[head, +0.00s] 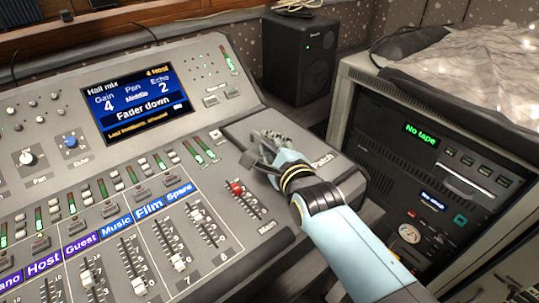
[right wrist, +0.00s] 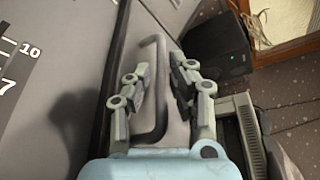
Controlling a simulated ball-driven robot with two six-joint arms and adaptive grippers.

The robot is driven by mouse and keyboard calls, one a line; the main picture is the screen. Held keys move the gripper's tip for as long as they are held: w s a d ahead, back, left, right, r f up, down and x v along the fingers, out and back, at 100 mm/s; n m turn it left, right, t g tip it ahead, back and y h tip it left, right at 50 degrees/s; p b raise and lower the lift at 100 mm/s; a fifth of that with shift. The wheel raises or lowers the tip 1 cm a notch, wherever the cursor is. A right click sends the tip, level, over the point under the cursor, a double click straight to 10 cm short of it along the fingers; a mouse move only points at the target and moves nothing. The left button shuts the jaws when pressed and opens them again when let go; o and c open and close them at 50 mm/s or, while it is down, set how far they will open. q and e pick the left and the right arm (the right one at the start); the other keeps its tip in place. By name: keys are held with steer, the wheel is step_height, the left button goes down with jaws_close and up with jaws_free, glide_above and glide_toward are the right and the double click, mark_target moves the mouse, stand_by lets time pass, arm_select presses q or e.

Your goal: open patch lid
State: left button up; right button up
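The patch lid (head: 322,160) is the grey panel at the console's right end, marked "Patch"; it looks shut, lying flush with the console. My right gripper (head: 272,148) is over its left part, and the forearm hides much of the lid. In the right wrist view, a dark bar handle (right wrist: 160,75) on the lid (right wrist: 174,130) runs lengthwise between the two fingers of my right gripper (right wrist: 158,88). The fingers are apart on either side of the handle, with gaps showing; contact is not visible. My left gripper is not in view.
The mixing console (head: 150,190) carries several faders, knobs and a screen (head: 137,102) reading "Fader down". A red fader cap (head: 237,188) sits just left of my right arm. A black speaker (head: 300,55) stands behind. A rack (head: 430,170) showing "No tape" stands at the right.

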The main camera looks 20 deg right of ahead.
steer(key=shift+w, duration=0.15)
jaws_close()
stand_by(0.4)
